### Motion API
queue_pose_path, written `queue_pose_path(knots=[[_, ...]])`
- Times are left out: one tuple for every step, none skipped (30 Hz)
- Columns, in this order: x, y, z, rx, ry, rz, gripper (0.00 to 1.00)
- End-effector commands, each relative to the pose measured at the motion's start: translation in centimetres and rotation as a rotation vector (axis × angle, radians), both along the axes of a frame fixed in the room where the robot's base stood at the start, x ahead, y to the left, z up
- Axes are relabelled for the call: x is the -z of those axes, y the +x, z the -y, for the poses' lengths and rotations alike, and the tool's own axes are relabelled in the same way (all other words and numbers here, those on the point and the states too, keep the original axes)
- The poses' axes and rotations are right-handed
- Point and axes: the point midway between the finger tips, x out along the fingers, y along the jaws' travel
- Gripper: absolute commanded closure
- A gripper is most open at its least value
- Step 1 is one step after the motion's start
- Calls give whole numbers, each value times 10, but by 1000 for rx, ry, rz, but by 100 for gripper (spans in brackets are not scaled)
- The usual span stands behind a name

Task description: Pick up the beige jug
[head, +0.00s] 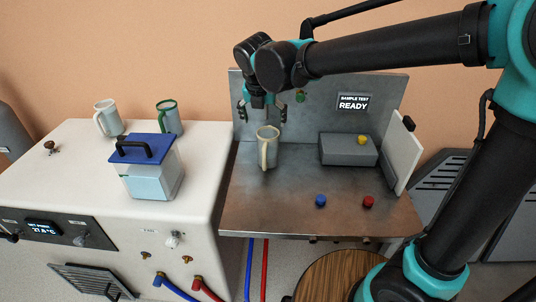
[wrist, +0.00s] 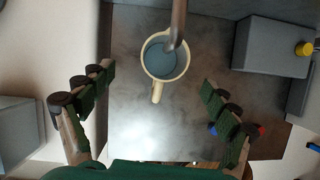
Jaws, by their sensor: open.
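The beige jug (head: 268,150) stands upright on the metal bench, with a cream rim and handle and a greyish body. In the wrist view the jug (wrist: 184,68) is seen from above, its handle pointing toward the bottom of the picture; its inside looks blue-grey. My gripper (head: 263,114) is open above the jug, pointing down. In the wrist view its fingers (wrist: 158,82) are spread wide to either side, apart from the jug. A brownish rod or spout (wrist: 178,22) crosses over the jug's mouth and hides part of it.
A grey box (head: 347,150) with a yellow knob stands to the jug's right. Blue (head: 320,201) and red (head: 368,201) knobs sit near the bench's front. A white machine (head: 75,165) at left bears a blue-lidded container (head: 150,178) and two other jugs, one green-handled (head: 172,120).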

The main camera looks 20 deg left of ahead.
Motion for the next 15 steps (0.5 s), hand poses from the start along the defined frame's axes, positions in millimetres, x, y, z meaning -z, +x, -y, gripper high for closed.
queue_pose_path(knots=[[9, 5, -1, 2, 0, 0, 12], [14, 7, -1, 2, 0, 0, 12], [21, 9, -1, 1, -1, 0, 12], [24, 11, -1, 1, -1, 0, 12], [28, 12, -1, 1, -1, 0, 12], [32, 14, -2, 1, -1, 0, 12], [35, 15, -2, 1, -1, 0, 12], [37, 15, -2, 1, -1, 0, 12], [39, 16, -2, 1, -1, 0, 12], [40, 16, -1, 1, -1, 0, 12], [41, 17, -1, 1, -1, 0, 12], [43, 18, -1, 1, -1, 0, 12], [45, 19, -1, 2, 0, 0, 12], [48, 20, 0, 2, 0, 0, 12], [53, 22, 1, 3, 0, 0, 12]])
